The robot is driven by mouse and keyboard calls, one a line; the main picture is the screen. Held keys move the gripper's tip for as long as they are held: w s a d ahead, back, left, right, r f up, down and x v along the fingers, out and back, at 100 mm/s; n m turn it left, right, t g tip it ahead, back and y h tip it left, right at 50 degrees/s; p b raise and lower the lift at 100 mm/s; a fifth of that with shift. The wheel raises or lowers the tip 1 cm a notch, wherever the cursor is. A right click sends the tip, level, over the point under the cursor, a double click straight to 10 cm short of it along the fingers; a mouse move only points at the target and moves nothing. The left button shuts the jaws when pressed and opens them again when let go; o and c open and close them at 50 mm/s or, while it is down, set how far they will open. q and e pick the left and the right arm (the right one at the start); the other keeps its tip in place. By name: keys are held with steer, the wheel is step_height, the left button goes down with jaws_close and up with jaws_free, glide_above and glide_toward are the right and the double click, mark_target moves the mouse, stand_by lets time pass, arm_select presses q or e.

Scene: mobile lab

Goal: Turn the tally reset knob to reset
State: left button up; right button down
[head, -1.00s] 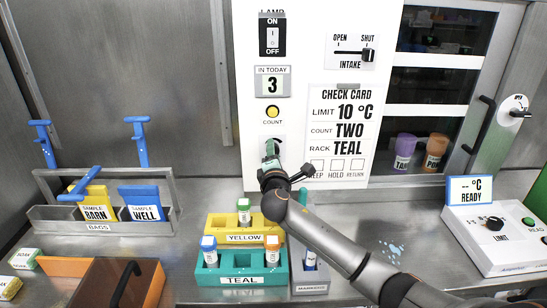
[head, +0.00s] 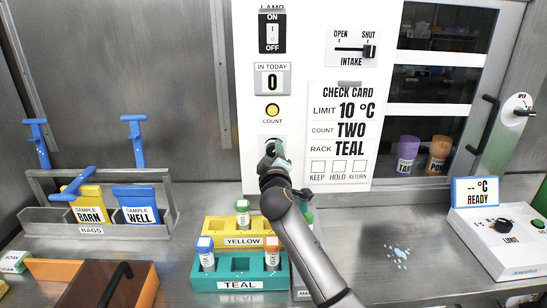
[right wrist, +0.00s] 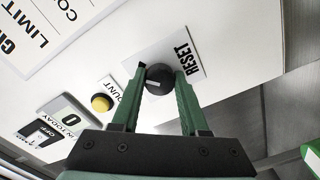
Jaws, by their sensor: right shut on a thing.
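The tally reset knob (right wrist: 159,79) is a dark round knob on a white panel, beside the word RESET in the right wrist view. My right gripper (right wrist: 158,88) has its two green fingers shut on the knob, one on each side. In the head view my right gripper (head: 276,150) is at the knob's place below the yellow count button (head: 272,110) and largely hides it. My left gripper is not in view.
A check card (head: 341,130) hangs right of the knob. The yellow rack (head: 213,231) and teal rack (head: 240,285) with capped vials stand below my right arm. A bag holder (head: 60,229) is at left. A control box (head: 500,235) is at right.

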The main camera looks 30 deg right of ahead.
steer(key=shift+m+b, duration=0.35)
steer(key=shift+m, duration=0.95)
steer(key=shift+c, duration=2.1)
jaws_free()
steer(key=v, duration=1.2)
steer(key=shift+s, duration=0.3)
steer(key=shift+a, duration=0.1)
